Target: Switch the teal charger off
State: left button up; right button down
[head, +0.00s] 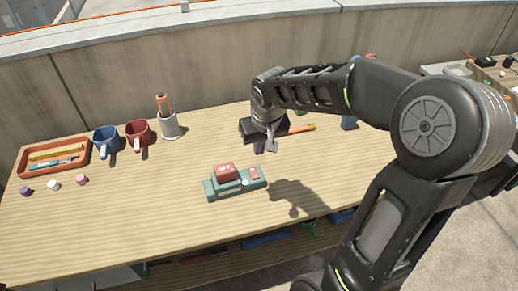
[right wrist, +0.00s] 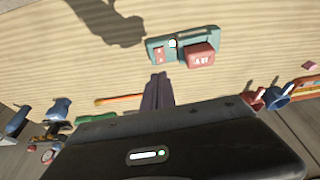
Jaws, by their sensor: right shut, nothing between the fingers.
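The teal charger (head: 235,186) sits on the wooden bench, left of and nearer than my right gripper. A red battery block (head: 225,171) is seated on its left part. A small red switch (head: 253,173) and a pale round button or light (head: 245,182) are on its right part. In the right wrist view the charger (right wrist: 155,51) appears beyond the fingertips, with the red switch (right wrist: 159,55) and round light (right wrist: 173,44) facing up. My right gripper (head: 268,148) is shut and empty, above the bench and apart from the charger; its fingers (right wrist: 158,78) show dark purple. My left gripper is out of view.
An orange tray (head: 24,169), blue mug (head: 106,143), red mug (head: 139,134) and grey cup (head: 169,125) line the back left. Several small caps lie before the tray. An orange pencil (head: 302,128) lies behind my gripper. The bench left of the charger is clear.

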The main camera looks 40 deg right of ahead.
aim_at(252, 170)
jog(key=shift+w+r+b, duration=0.15)
jog(key=shift+w+b, duration=0.45)
jog(key=shift+b, duration=0.35)
jog(key=p+x, duration=0.1)
jog(key=x, duration=1.2)
jog(key=shift+d+f, duration=0.1)
jog(key=shift+f, duration=0.35)
